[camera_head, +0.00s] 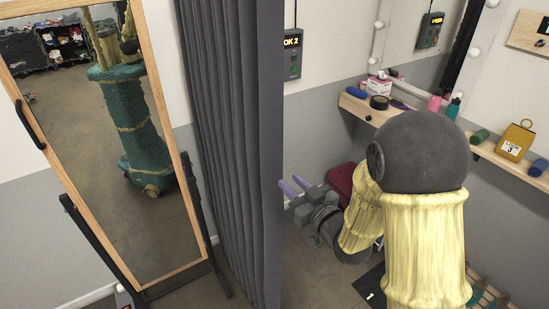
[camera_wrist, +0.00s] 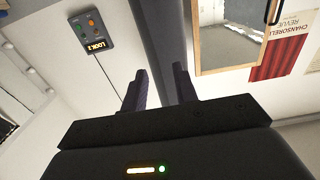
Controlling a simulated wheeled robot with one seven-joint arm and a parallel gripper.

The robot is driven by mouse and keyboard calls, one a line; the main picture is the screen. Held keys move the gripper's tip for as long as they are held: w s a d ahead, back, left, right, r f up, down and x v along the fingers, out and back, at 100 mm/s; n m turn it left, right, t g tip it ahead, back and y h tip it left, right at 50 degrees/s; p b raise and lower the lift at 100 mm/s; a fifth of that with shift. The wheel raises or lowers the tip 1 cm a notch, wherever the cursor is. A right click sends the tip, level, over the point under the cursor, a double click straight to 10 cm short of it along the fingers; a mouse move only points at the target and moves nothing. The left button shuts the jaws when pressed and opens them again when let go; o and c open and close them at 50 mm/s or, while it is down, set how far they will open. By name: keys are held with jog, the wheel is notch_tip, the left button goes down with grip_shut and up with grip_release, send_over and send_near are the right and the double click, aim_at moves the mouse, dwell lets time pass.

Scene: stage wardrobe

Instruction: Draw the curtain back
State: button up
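The dark grey pleated curtain (camera_head: 232,150) hangs left of centre in the head view, its right edge near my gripper. In the wrist view the curtain (camera_wrist: 163,30) is a narrow dark grey band, seen nearly edge-on, running down toward the gap between the fingers. My gripper (camera_head: 291,188) has purple fingers that point left toward the curtain's right edge. The wrist view shows my gripper (camera_wrist: 160,88) with its fingers apart. Whether the fabric lies between the fingers or only beyond them, I cannot tell.
A wood-framed standing mirror (camera_head: 110,140) leans left of the curtain. A wall box (camera_head: 292,54) with a lit display hangs just right of it. A wooden shelf (camera_head: 360,108) with small items runs along the right wall. A dark red case (camera_head: 342,180) sits behind my arm.

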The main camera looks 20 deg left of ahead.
aim_at(279, 171)
jog(key=p+x, duration=0.3)
jog(key=x, duration=0.6)
jog(key=shift+p, duration=0.4)
jog(key=shift+d, duration=0.1)
grip_shut()
